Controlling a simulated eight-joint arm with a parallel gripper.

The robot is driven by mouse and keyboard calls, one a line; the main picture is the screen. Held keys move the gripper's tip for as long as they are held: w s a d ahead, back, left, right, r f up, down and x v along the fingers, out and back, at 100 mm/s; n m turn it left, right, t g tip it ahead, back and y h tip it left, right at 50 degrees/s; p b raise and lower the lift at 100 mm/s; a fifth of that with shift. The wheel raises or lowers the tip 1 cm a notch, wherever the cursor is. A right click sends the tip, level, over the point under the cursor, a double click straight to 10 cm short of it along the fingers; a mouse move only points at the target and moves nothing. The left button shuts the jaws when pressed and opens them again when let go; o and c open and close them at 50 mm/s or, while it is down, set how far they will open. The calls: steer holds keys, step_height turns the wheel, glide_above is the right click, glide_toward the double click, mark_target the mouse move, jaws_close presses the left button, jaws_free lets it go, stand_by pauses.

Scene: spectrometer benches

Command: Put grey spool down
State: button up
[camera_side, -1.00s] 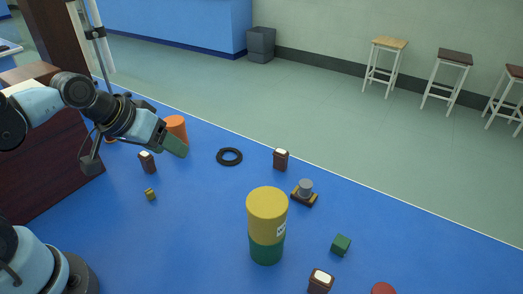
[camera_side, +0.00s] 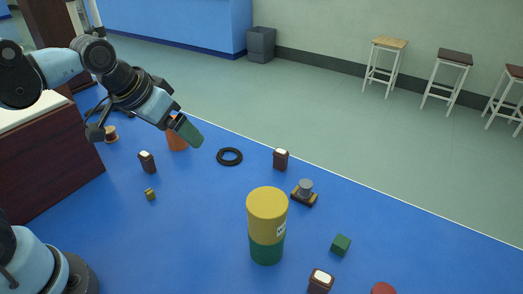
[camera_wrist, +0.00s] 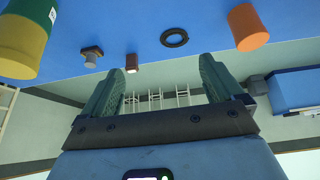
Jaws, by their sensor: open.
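My gripper (camera_side: 187,131) is raised at the left of the bench, in front of the orange cup (camera_side: 176,143) and well apart from the spool. In the wrist view my gripper (camera_wrist: 162,68) has its two green fingers wide apart with nothing between them.
A tall yellow and green canister (camera_side: 267,225) stands at the centre front. A black ring (camera_side: 229,156) lies flat between the cup and a brown block (camera_side: 281,159). A green cube (camera_side: 341,245) is at the right. The bench left of the canister is largely clear.

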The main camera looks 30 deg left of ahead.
steer(key=w+d+r+g, duration=0.2)
steer(key=w+d, duration=0.3)
steer(key=w, duration=0.1)
steer(key=m+g, duration=0.2)
steer(key=g, duration=0.2)
glide_above(307, 184)
step_height(307, 184, down, 6)
steer(key=shift+y, duration=0.3)
steer(key=f, duration=0.6)
steer(key=shift+s+d+f, duration=0.1)
steer(key=shift+s+f, duration=0.15)
steer(key=shift+f, duration=0.05)
steer(key=shift+w+f, duration=0.15)
steer(key=shift+f, duration=1.25)
steer(key=shift+w+f, duration=0.1)
steer(key=shift+f, duration=1.25)
steer(key=c, duration=1.2)
steer(key=shift+c, duration=0.2)
steer(key=shift+r, duration=0.2)
